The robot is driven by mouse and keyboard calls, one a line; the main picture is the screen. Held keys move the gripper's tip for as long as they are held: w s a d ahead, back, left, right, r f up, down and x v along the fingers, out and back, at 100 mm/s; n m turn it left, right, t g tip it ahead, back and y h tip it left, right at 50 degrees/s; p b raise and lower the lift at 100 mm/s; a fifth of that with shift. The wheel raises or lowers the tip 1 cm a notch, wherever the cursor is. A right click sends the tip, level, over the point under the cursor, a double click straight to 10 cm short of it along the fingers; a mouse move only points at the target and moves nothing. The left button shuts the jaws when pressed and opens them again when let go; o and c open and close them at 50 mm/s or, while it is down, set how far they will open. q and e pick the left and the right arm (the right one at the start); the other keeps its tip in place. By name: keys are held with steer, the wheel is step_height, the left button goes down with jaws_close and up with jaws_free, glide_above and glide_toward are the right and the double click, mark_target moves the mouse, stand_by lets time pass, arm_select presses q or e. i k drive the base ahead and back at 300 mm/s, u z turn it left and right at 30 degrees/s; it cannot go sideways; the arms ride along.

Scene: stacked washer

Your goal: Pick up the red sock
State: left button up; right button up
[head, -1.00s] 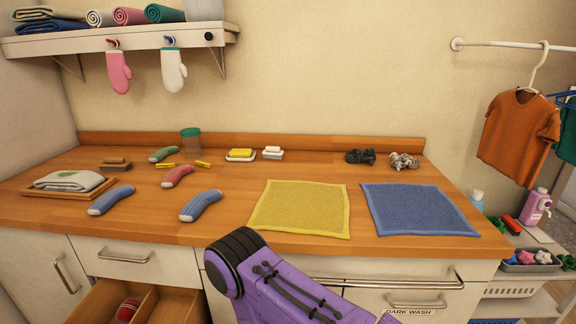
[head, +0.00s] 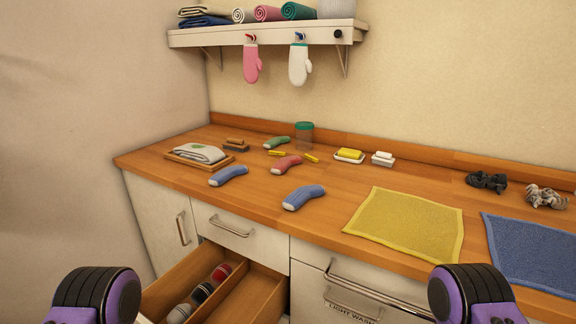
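The red sock (head: 287,164) lies on the wooden countertop (head: 345,196), left of the picture's middle, with its pale toe toward the lower left. It lies between the green sock (head: 276,142) behind it and a blue sock (head: 304,197) in front. Another blue sock (head: 229,175) lies to its left. Nothing covers the red sock. Purple and black parts of my two arms show at the bottom left and bottom right, well apart from it. No gripper fingers show.
Yellow clips (head: 311,157) lie close behind the red sock. A yellow cloth (head: 407,221) lies to the right, and a tray with a folded cloth (head: 198,156) to the left. Below the counter, an open drawer (head: 252,300) with balled items sticks out. A shelf (head: 270,33) hangs above.

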mark_target(283, 164)
steer(key=z, duration=2.05)
steer(key=k, duration=0.95)
steer(key=u, duration=1.4)
steer(key=i, duration=0.5)
steer(key=u, duration=0.05)
